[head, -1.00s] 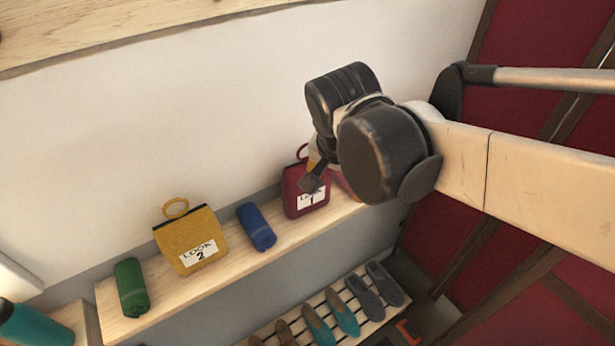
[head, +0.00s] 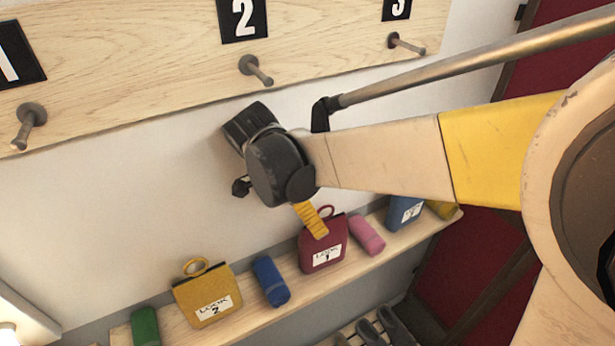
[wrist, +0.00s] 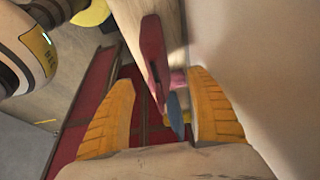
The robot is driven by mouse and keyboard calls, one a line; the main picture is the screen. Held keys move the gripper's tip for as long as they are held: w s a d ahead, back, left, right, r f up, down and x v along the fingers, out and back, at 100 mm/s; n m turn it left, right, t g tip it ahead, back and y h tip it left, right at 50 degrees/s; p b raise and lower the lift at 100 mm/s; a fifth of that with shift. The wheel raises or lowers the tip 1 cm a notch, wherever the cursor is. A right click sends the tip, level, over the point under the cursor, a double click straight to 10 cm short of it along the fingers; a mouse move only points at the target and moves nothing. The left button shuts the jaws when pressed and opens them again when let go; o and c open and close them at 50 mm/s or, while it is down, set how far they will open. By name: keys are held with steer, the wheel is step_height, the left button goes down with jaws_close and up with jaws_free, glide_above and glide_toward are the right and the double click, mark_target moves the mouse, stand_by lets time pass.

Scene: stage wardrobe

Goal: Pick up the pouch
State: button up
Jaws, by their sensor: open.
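A red pouch (head: 323,247) labelled LOOK 1, with a loop on top, stands upright on the shelf in the head view. A yellow pouch (head: 207,296) labelled LOOK 2 stands to its left, and a blue pouch (head: 403,213) to its right. My gripper (head: 315,222) is at the red pouch's upper left; one yellow finger overlaps it in the picture. In the wrist view my gripper (wrist: 160,82) is open, with the red pouch (wrist: 153,60) edge-on ahead between the fingers. I cannot tell whether they touch it.
A blue roll (head: 271,281), a green roll (head: 145,326) and a pink roll (head: 367,235) lie between or beside the pouches on the wooden shelf (head: 310,285). A white wall rises behind. Pegs (head: 256,70) stick out from a numbered board above. Shoes sit below.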

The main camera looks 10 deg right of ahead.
mark_target(322, 239)
steer(key=x, duration=0.2)
steer(key=b+x, duration=0.1)
steer(key=x, duration=0.1)
steer(key=shift+s+f, duration=0.1)
steer(key=shift+s, duration=0.15)
steer(key=x, duration=0.1)
steer(key=b+x, duration=0.1)
steer(key=x, duration=0.3)
steer(key=shift+s+a+f, duration=0.15)
steer(key=shift+a+f, duration=0.05)
steer(key=shift+a, duration=0.1)
steer(key=shift+d+f+b, duration=0.25)
steer(key=shift+f+b, duration=0.05)
steer(key=shift+f, duration=0.15)
jaws_close()
steer(key=shift+r, duration=0.2)
